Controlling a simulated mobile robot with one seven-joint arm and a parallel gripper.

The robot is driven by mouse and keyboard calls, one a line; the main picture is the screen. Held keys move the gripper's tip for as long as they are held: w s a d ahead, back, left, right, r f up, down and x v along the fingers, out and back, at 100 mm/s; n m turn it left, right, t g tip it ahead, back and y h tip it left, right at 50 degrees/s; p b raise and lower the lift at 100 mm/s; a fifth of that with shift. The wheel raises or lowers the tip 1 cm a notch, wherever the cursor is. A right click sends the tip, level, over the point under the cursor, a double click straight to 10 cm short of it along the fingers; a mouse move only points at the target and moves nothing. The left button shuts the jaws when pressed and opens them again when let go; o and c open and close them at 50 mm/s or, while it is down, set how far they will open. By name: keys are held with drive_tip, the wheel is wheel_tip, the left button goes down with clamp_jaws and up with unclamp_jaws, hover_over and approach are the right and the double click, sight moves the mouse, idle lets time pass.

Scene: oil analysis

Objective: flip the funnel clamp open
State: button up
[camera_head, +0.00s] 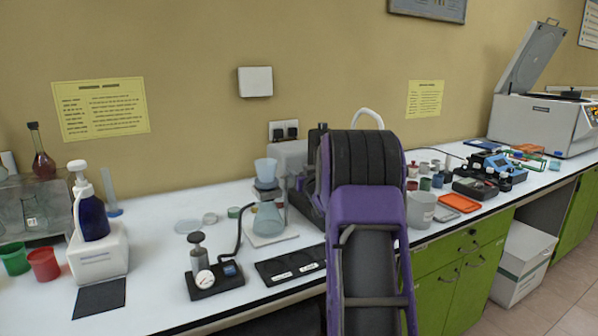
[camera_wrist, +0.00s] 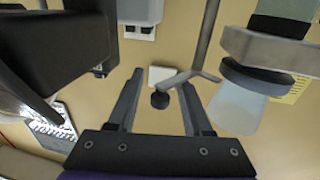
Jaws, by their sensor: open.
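In the wrist view my gripper (camera_wrist: 161,80) is open, its two fingers apart and empty. A thin metal clamp (camera_wrist: 203,52) with a bent lower arm shows at the right finger. Its black knob (camera_wrist: 160,99) appears between the fingers; I cannot tell whether they touch it. The pale blue funnel cup (camera_wrist: 235,108) with a dark collar (camera_wrist: 258,78) is right of the fingers, in an upside-down view. In the head view the funnel cup (camera_head: 265,167) stands above a conical flask (camera_head: 268,219). My arm hides the gripper and clamp there.
A hand pump with gauge (camera_head: 205,278) and its black hose stand front left of the flask. A dark flat tray (camera_head: 290,265) lies in front. A grey box-shaped device (camera_head: 290,160) stands behind the funnel.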

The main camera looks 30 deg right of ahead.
clamp_jaws()
drive_tip(key=shift+d+r+n+y+p, duration=0.1)
drive_tip(key=shift+n+y+p, duration=0.25)
drive_tip(key=shift+p, duration=0.2)
drive_tip(key=shift+w+d+n+g+y+p, duration=0.15)
drive_tip(key=shift+w+n+y+p, duration=0.25)
drive_tip(key=shift+n+y+p, duration=0.9)
drive_tip(key=shift+w+a+n+g+y+p, duration=0.1)
drive_tip(key=shift+w+n+y+p, duration=0.45)
drive_tip(key=shift+y+p, duration=1.3)
drive_tip(key=shift+w+d+n+g+y+p, duration=0.1)
drive_tip(key=shift+w+n+g+y+p, duration=0.1)
drive_tip(key=shift+n+y+p, duration=1.2)
drive_tip(key=shift+y, duration=0.6)
